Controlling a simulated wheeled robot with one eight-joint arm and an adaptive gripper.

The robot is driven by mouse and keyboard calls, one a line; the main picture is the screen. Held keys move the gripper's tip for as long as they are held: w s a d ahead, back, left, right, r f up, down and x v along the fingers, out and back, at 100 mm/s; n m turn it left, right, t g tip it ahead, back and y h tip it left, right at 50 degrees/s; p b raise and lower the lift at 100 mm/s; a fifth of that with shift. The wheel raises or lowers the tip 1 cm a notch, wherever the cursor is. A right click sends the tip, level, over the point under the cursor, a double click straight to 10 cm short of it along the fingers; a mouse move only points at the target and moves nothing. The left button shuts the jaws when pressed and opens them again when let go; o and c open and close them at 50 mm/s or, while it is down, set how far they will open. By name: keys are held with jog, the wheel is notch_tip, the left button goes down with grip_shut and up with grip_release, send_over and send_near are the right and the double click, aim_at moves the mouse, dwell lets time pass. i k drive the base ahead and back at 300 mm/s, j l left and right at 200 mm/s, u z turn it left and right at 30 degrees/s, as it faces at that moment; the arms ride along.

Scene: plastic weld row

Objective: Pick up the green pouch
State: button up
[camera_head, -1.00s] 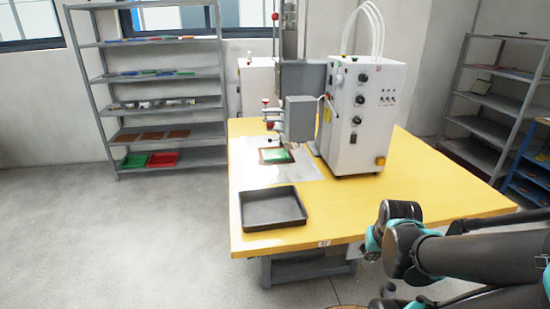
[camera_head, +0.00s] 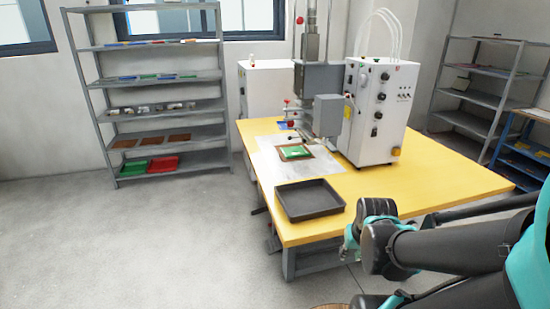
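The green pouch (camera_head: 295,151) lies flat on a brown-edged plate on the welding machine's bed, on the yellow table (camera_head: 440,178). The machine's press head (camera_head: 327,115) stands just to the right of it and partly above. My arm reaches in from the lower right, in front of the table and well apart from the pouch. My gripper is not clearly visible; the arm's wrist part shows near the table's front edge, and whether any fingers are open or shut cannot be made out.
A black empty tray (camera_head: 309,213) sits on the table in front of the pouch. A white control box (camera_head: 379,110) stands to the right of the press. A grey shelf rack (camera_head: 150,95) stands at the left wall. The floor left of the table is clear.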

aim_at(291, 152)
jog(key=j, duration=2.05)
jog(key=i+j, duration=0.3)
jog(key=j, duration=0.15)
jog(key=i+j, duration=0.3)
jog(key=i+j+z, duration=0.1)
jog(key=i+j, duration=0.2)
jog(key=j, duration=0.25)
jog(key=i+j, duration=0.3)
jog(key=j, duration=0.15)
